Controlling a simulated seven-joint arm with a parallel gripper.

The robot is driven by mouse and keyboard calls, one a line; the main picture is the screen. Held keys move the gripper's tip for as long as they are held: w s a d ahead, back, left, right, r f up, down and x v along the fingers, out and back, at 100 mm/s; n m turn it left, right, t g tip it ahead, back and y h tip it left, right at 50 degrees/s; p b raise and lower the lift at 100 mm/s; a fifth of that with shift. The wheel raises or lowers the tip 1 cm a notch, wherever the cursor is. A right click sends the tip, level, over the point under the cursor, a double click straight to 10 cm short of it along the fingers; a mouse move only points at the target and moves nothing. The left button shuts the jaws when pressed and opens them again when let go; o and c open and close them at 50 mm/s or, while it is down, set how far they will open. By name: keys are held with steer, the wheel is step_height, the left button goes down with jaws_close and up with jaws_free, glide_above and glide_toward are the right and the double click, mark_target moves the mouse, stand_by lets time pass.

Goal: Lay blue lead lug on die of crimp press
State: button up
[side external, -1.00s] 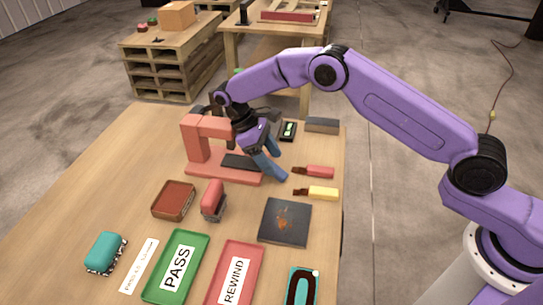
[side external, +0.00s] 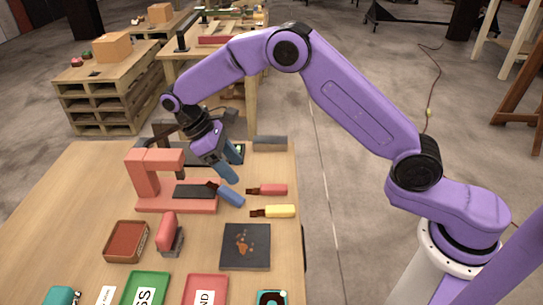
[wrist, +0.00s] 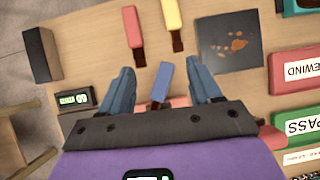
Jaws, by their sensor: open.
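The blue lead (side external: 231,196) lies at the right end of the crimp press (side external: 146,180). Its brown lug (side external: 213,185) points left and overlaps the right end of the black die (side external: 192,191); I cannot tell how fully it rests there. My gripper (side external: 238,170) is open and empty, above and behind the lead in the side view. In the wrist view the blue lead (wrist: 161,80) shows between the two spread fingers of my gripper (wrist: 160,70), touching neither. My gripper body hides most of the press there.
A red lead (side external: 270,190) and a yellow lead (side external: 277,211) lie right of the press. A dark plate (side external: 246,246) is in front of them. A red stapler-like tool (side external: 169,235) and a brown tray (side external: 127,241) stand in front of the press. A grey block (side external: 270,143) is behind.

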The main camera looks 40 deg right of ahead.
steer(key=s+d+r+n+t+y, duration=0.1)
steer(key=s+d, duration=0.3)
steer(key=s, duration=0.6)
steer(key=s+d+r+n+t+y, duration=0.1)
steer(key=s+d+r, duration=0.3)
steer(key=s, duration=0.6)
steer(key=s+d+r+n+t+y, duration=0.1)
steer(key=s+d, duration=0.4)
steer(key=s, duration=0.6)
steer(key=shift+d+r+n+t+y, duration=0.4)
steer(key=shift+r+t+y, duration=0.35)
steer(key=shift+t, duration=0.25)
steer(key=shift+c, duration=0.2)
